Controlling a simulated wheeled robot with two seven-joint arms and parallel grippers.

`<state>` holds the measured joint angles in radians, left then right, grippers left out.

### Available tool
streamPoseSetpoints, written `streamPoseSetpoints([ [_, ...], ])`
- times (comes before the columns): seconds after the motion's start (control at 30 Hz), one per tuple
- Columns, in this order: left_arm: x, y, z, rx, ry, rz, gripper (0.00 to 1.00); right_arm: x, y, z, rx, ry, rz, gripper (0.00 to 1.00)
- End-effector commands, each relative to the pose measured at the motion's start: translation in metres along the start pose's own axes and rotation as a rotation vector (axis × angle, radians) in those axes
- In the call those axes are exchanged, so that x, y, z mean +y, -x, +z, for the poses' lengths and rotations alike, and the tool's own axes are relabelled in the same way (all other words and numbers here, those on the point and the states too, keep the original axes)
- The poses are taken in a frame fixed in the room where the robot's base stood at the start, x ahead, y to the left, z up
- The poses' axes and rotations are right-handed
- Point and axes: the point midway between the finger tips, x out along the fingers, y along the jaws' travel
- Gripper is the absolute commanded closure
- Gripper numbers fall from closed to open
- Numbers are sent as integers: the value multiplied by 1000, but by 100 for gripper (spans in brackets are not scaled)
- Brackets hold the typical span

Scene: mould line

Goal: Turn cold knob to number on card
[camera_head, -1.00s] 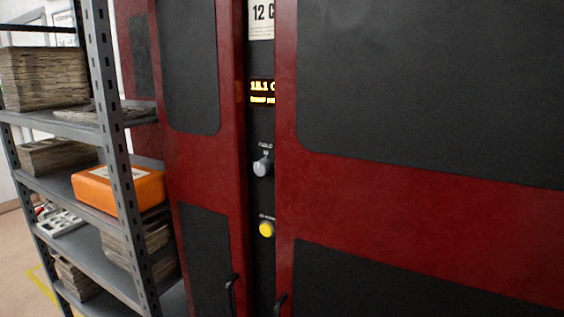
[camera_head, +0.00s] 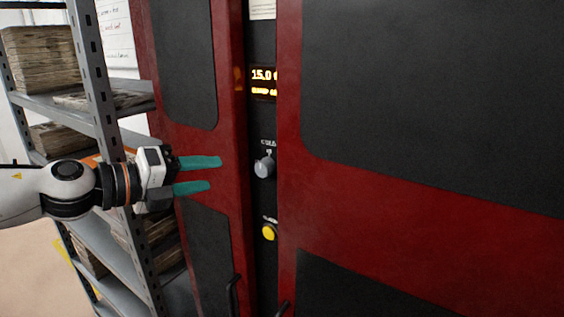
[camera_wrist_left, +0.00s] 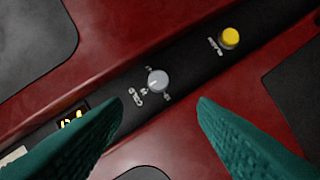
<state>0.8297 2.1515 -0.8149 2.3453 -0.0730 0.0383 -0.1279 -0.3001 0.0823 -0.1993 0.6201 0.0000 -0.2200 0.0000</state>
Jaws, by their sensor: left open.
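The grey cold knob (camera_head: 264,167) sits on a dark vertical panel strip between two red machine doors, under a "COLD" label. It also shows in the left wrist view (camera_wrist_left: 158,80), upper middle, beyond the fingertips. The lit display (camera_head: 264,83) above it shows about 15.0 in yellow. The white card (camera_head: 262,9) above the display is mostly cut off by the top edge, so its number cannot be read. My left gripper (camera_head: 214,175) is open and empty, with teal fingers, left of the knob and apart from it. My right gripper is not in view.
A yellow button (camera_head: 269,232) sits below the knob on the same strip. A metal shelf (camera_head: 108,125) with stacked grey-brown piles (camera_head: 40,58) stands at left, behind my left arm. Dark door handles (camera_head: 234,296) stick out low beside the strip.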

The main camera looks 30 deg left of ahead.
Motion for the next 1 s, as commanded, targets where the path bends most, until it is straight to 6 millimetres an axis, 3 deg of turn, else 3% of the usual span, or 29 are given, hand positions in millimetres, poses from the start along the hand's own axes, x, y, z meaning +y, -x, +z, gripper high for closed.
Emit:
streamPoseSetpoints([
  [0.17,4,4,5,-5,-18,-9,47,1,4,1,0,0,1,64],
  [0.6,6,-50,5,-9,-11,-8,47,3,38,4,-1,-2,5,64],
  [1.0,3,-85,5,-5,-12,-10,47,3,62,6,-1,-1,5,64],
])
